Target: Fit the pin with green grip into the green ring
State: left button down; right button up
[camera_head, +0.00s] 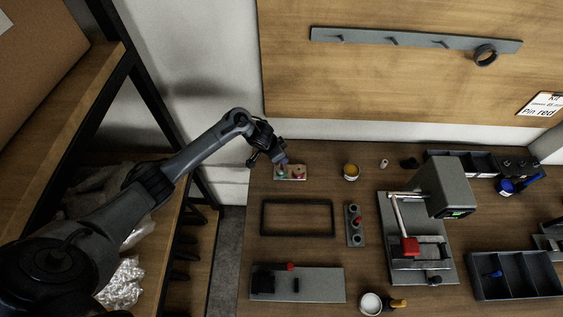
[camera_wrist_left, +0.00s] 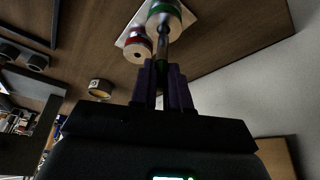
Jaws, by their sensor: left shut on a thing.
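A pale plate (camera_head: 302,178) lies on the table near its back left, with a green ring (camera_head: 282,174) and a red ring (camera_head: 299,172) on it. In the left wrist view the green ring (camera_wrist_left: 166,9) is at the top and the red ring (camera_wrist_left: 138,46) is left of it. My left gripper (camera_head: 284,161) is over the plate at the green ring. It is shut on the dark pin (camera_wrist_left: 163,42), whose grip is mostly hidden between the purple fingers (camera_wrist_left: 163,70). The pin's far end overlaps the green ring; I cannot tell whether it is inside. My right gripper is not in view.
A grey press-like machine (camera_head: 446,187) stands farther right. The wall is close behind the plate.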

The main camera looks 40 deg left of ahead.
pick_arm(q)
jog(key=shift+f, duration=1.8)
jog(key=shift+b, duration=0.3)
jog(key=c, duration=1.1)
grip_release()
jog(key=shift+f, duration=0.1)
jog(key=shift+s+r+p, duration=0.15)
jog(key=shift+r+p, duration=0.45)
jog(key=p+v, duration=1.1)
jog(key=p, duration=0.3)
jog(key=shift+s, duration=0.1)
